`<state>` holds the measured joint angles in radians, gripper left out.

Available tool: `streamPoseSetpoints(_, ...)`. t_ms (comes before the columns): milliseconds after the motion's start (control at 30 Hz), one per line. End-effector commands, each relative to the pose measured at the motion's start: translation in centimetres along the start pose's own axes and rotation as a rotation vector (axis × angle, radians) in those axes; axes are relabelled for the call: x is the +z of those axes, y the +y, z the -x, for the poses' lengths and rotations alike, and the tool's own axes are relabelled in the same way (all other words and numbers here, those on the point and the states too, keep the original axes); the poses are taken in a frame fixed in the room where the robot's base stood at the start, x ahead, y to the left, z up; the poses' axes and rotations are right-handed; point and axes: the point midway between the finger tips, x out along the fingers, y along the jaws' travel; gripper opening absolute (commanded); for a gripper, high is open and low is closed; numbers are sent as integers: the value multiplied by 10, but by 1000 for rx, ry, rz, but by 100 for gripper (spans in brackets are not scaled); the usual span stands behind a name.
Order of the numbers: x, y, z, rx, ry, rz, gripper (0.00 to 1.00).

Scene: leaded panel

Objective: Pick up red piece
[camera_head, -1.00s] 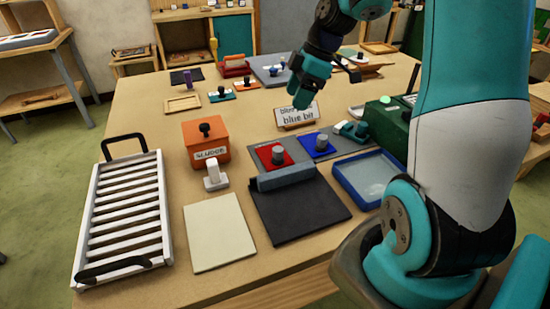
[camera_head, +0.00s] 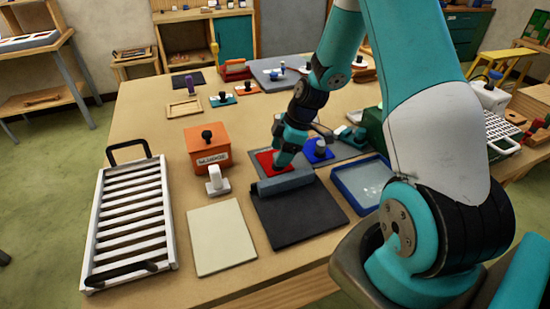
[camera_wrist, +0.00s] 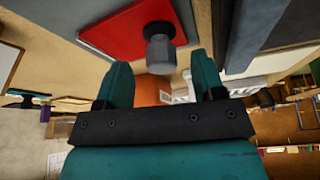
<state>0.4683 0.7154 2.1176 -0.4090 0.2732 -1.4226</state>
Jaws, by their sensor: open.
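The red piece (camera_head: 266,160) is a flat red plate lying on a grey board (camera_head: 257,152) in the middle of the table. In the wrist view the red piece (camera_wrist: 128,25) shows at the top, with a grey knob (camera_wrist: 160,50) standing out of it. My gripper (camera_head: 277,163) is over the red piece and hides its knob in the head view. In the wrist view my gripper (camera_wrist: 163,80) is open, its two teal fingers apart. The knob is just beyond the fingertips, roughly in line with the gap between them. Nothing is between the fingers.
A blue piece (camera_head: 328,155) with a grey knob lies close on the right. A black mat with a grey roll (camera_head: 300,210) lies in front. An orange box (camera_head: 205,155), a white-handled block (camera_head: 216,185) and a blue-rimmed tray (camera_head: 345,192) stand around.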

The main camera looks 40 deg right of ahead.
Motion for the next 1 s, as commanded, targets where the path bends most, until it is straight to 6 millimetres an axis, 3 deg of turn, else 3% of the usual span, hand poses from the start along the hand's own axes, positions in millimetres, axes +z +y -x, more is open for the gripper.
streamPoseSetpoints(200,0,-2,-25,-2,-1,0,63)
streamPoseSetpoints(433,1,-1,-28,1,-1,0,63)
streamPoseSetpoints(467,1,-1,-28,1,-1,0,60)
streamPoseSetpoints(667,1,-1,-27,0,0,0,14)
streamPoseSetpoints(1000,0,-1,-26,2,0,0,12)
